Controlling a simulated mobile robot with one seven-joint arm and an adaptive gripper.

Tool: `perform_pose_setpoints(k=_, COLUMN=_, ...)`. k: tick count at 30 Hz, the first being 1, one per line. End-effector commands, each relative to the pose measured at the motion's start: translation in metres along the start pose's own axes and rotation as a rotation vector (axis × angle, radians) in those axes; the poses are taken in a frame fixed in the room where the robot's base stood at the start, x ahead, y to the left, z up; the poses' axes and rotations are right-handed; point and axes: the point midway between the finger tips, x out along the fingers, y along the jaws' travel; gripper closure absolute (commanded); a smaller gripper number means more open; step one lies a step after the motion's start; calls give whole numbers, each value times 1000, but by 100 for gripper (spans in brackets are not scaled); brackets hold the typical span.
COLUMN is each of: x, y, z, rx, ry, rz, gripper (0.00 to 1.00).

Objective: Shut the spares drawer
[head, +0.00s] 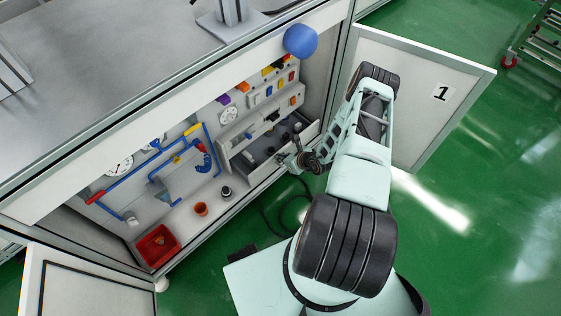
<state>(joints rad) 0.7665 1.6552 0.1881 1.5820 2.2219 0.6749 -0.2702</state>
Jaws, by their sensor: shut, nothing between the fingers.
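The spares drawer (248,165) is a grey drawer at the right end of the open cabinet. It stands pulled out, and its inside shows, with some small dark items in it. My gripper (284,159) is shut and empty at the drawer's front side. My wrist partly covers the drawer's front, so I cannot tell whether the fingertips touch it.
A door marked 1 (425,85) stands open at right, close to my arm. A blue ball (300,41) is at the top edge.

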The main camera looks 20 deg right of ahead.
Motion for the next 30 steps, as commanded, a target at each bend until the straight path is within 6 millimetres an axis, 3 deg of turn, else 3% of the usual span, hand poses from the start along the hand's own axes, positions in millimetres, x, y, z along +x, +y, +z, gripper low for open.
perform_pose_setpoints(k=18, x=62, y=-1, z=59, rx=-2, ry=-1, rz=1, gripper=100)
perform_pose_setpoints(k=30, x=73, y=-2, z=73, rx=0, ry=-1, rz=0, gripper=100)
